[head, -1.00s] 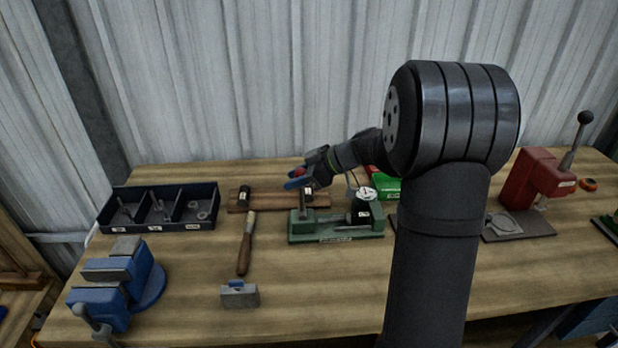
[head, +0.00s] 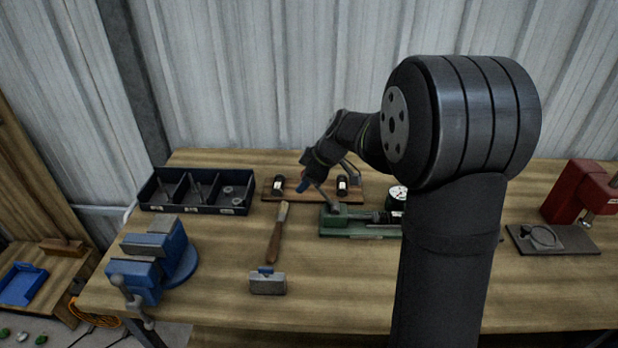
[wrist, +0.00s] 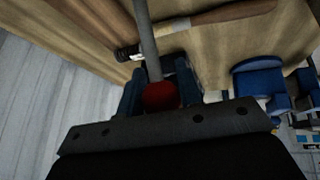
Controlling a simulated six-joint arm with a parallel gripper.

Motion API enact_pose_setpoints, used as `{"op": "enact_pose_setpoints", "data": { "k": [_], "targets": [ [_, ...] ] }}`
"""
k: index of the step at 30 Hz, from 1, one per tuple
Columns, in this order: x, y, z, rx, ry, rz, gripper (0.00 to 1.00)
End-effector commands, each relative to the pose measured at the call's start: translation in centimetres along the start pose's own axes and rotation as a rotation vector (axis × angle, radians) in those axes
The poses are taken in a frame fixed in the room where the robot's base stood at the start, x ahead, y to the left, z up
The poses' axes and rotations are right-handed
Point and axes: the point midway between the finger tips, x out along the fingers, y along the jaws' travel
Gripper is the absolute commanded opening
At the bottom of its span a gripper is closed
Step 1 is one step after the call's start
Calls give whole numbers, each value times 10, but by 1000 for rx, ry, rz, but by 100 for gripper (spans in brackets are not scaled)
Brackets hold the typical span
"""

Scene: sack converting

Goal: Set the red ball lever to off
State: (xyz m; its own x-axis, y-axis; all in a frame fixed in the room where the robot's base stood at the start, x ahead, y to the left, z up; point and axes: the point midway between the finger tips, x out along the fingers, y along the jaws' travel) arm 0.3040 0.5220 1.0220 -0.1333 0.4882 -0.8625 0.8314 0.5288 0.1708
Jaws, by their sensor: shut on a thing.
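The red ball (wrist: 160,95) of the lever shows in the wrist view, between the blue fingers of my gripper (wrist: 160,90). Its grey rod (wrist: 147,40) runs up and away from the ball. In the head view my gripper (head: 304,184) is shut on the ball at the left end of the green fixture (head: 345,230), and hides the ball there. A short piece of the rod (head: 322,195) seems to lean left from the fixture. I cannot read any off marking.
A wooden board (head: 312,191) with black labelled parts lies behind the fixture. A red press (head: 575,195) is at right. The bench front is clear.

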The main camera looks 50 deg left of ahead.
Motion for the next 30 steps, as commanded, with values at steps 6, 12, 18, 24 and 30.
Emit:
{"op": "enact_pose_setpoints", "data": {
  "k": [6,12,18,24,30],
  "targets": [
    [4,-2,2,3,-3,-6,0],
    [4,-2,3,4,-4,-8,0],
    [3,-2,2,3,-3,-7,53],
    [2,-2,1,2,-1,-5,53],
    [-13,0,1,1,0,-1,53]
  ]
}}
